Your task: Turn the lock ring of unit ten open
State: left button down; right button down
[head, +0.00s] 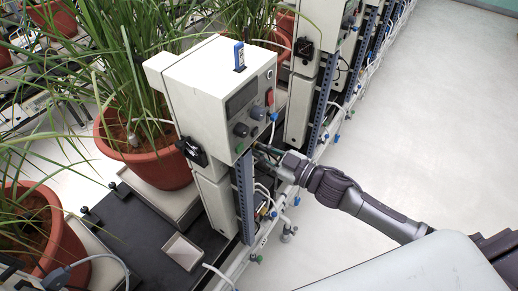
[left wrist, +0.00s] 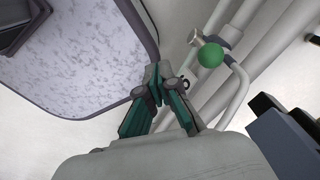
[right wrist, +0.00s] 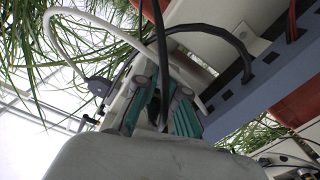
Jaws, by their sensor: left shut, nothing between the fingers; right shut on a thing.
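The nearest unit is a cream box (head: 205,85) with a display, knobs and a blue tag on top; its number is not readable. My right gripper (head: 260,153) is at the lower front of this unit, beside the blue-grey post. In the right wrist view the gripper (right wrist: 163,88) is shut on a dark part at the end of a black cable (right wrist: 161,40). Fingers hide most of that part, so I cannot make out its ring shape or how far it is turned. My left gripper (left wrist: 157,78) is shut and empty, outside the head view.
A blue-grey slotted post (right wrist: 250,80) and a white hose (right wrist: 95,22) run close to my right gripper. A green ball knob (left wrist: 210,55) on white pipes is near my left gripper. Potted plants (head: 150,150) stand behind the unit. The pale floor (head: 420,110) at right is clear.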

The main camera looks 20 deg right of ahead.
jog(key=shift+w+d+r+n+p, duration=0.15)
jog(key=shift+r+n, duration=0.05)
jog(key=shift+n, duration=0.75)
jog(key=shift+w+d+r+n+p, duration=0.1)
jog(key=shift+r+n+p, duration=0.1)
jog(key=shift+n, duration=0.75)
jog(key=c, duration=1.3)
grip_release()
jog(key=shift+o, duration=0.2)
jog(key=v, duration=1.2)
